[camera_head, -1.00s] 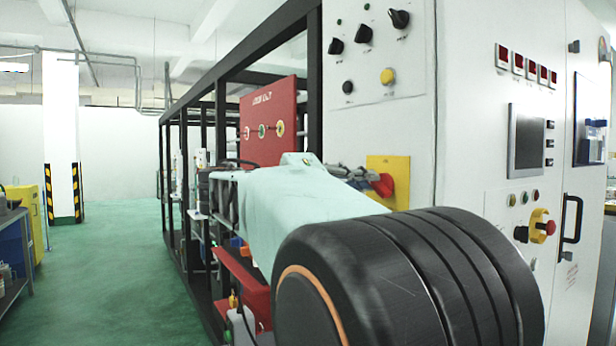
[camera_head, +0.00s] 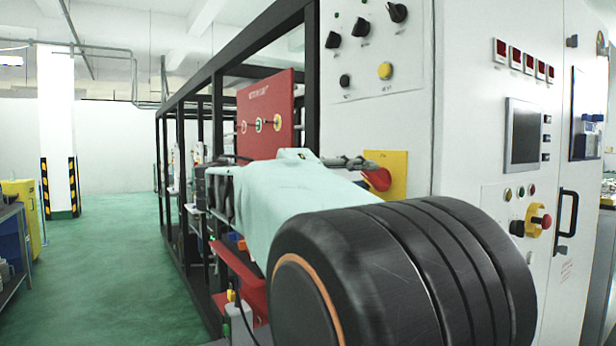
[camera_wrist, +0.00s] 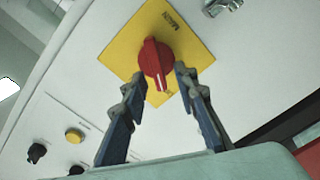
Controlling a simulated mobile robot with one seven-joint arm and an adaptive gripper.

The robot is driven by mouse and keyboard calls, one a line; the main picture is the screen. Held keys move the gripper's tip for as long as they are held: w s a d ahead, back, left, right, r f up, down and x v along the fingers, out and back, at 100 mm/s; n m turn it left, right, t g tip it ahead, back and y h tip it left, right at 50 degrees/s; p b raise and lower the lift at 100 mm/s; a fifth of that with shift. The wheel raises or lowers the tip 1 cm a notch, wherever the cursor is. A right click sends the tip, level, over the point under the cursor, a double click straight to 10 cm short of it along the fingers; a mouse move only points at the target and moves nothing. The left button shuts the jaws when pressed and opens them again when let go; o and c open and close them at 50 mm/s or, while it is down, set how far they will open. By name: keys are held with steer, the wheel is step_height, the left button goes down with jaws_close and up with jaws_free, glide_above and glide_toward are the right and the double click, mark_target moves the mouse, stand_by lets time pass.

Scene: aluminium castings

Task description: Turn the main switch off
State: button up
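The main switch is a red rotary knob (camera_wrist: 153,60) on a yellow plate (camera_wrist: 186,36) marked MAIN, fixed to the white cabinet face. In the wrist view its handle, with a white mark, points down between my fingertips. My gripper (camera_wrist: 159,76) is open, with one finger on each side of the knob's lower part. I see no clear contact. In the head view my gripper (camera_head: 362,164) is at the left of the yellow plate (camera_head: 396,170). The red knob (camera_head: 379,179) is partly hidden there by my gripper and arm.
Black knobs (camera_head: 332,40) and a yellow button (camera_head: 385,71) sit above the switch. A black frame with a red panel (camera_head: 265,118) stands left. Green floor (camera_head: 120,270) is clear.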

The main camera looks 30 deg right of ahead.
steer(key=s+a, duration=0.1)
steer(key=a, duration=1.1)
